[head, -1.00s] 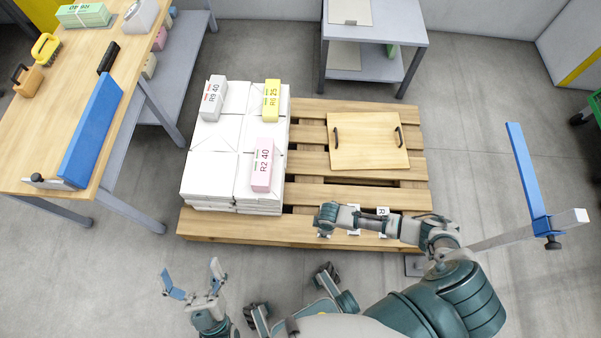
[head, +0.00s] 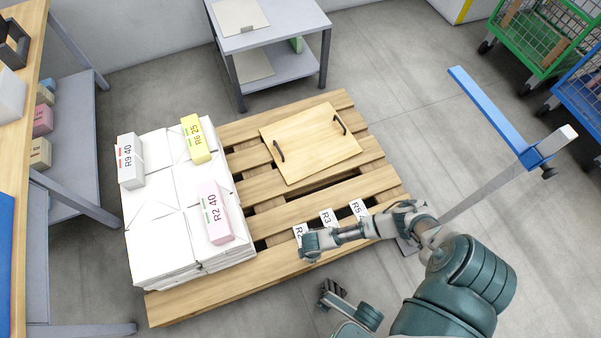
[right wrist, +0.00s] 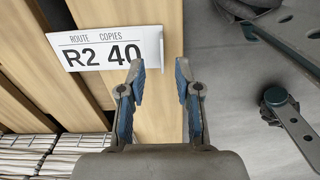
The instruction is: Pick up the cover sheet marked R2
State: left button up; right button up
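A white cover sheet reading R2 40 (right wrist: 108,48) shows in the right wrist view, lying over the pallet slats just ahead and left of my fingers. In the head view it (head: 300,231) is partly hidden behind my right gripper (head: 309,245) at the pallet's front part. My right gripper also shows in the right wrist view (right wrist: 160,76), its blue-padded fingers apart with nothing between them. The sheet's right end is near the fingertips; I cannot tell whether they touch. My left gripper is out of view.
Cards marked R3 (head: 326,217) and R5 (head: 358,208) lie to the right. The paper stack (head: 150,238) left carries a pink R2 40 block (head: 215,212), a yellow block (head: 196,139) and a grey R9 block (head: 130,161). A handled board (head: 311,143) lies on the wooden pallet (head: 200,302).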

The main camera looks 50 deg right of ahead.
jog(key=f, duration=0.2)
jog(key=f+b, duration=0.1)
jog(key=f, duration=0.1)
jog(key=shift+s+d, duration=0.15)
jog(key=shift+s, duration=0.25)
jog(key=shift+w+f+b, duration=0.1)
jog(key=shift+f+b, duration=0.05)
jog(key=shift+b, duration=0.2)
jog(key=shift+w+a+r, duration=0.15)
jog(key=shift+a+r, duration=0.15)
jog(key=shift+c, duration=0.2)
grip_shut()
jog(key=shift+d+f, duration=0.1)
jog(key=shift+d, duration=0.15)
